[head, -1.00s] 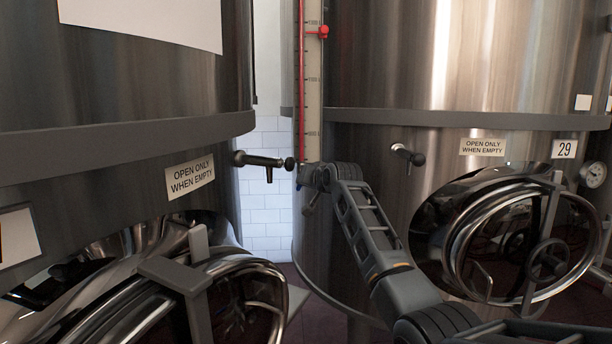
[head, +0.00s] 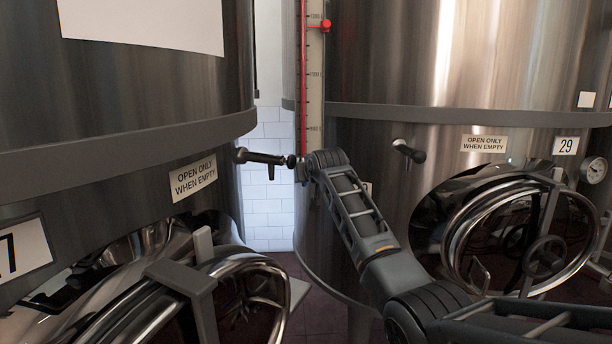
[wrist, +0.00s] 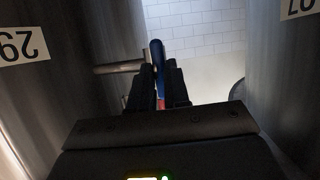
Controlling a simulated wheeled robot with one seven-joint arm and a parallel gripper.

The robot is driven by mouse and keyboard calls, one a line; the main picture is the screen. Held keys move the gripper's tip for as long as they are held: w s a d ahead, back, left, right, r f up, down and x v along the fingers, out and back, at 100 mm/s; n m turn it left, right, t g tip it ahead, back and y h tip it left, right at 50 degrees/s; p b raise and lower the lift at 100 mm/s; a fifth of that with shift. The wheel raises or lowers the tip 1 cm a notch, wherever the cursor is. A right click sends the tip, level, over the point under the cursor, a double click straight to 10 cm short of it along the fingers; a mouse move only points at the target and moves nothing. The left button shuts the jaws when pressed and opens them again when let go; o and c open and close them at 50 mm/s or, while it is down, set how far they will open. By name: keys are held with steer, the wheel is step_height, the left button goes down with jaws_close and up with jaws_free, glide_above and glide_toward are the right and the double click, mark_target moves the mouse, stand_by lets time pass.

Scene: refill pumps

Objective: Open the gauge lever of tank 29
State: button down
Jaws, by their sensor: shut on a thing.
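Tank 29 (head: 460,65) is the large steel tank on the right, with its number label (head: 566,146). Its gauge, a pale scale with a red tube (head: 313,85), runs down its left edge in the head view. In the wrist view my gripper (wrist: 161,68) is shut on a blue-handled lever (wrist: 156,52), with a bit of red lower between the fingers. A horizontal pipe stub (wrist: 118,67) reaches toward it from the tank wall.
A second steel tank (head: 150,80) stands close on the left, with a tap (head: 262,158) pointing at my wrist. Round manway doors (head: 520,240) stick out low on both tanks. Another tap (head: 408,152) is on tank 29. The gap between the tanks shows white tile.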

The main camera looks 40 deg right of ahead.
steer(key=shift+f, duration=0.1)
steer(key=c, duration=1.1)
jaws_free()
steer(key=shift+s, duration=0.1)
steer(key=b+v, duration=0.1)
steer(key=v, duration=0.6)
steer(key=shift+s+a, duration=0.15)
steer(key=shift+s, duration=0.1)
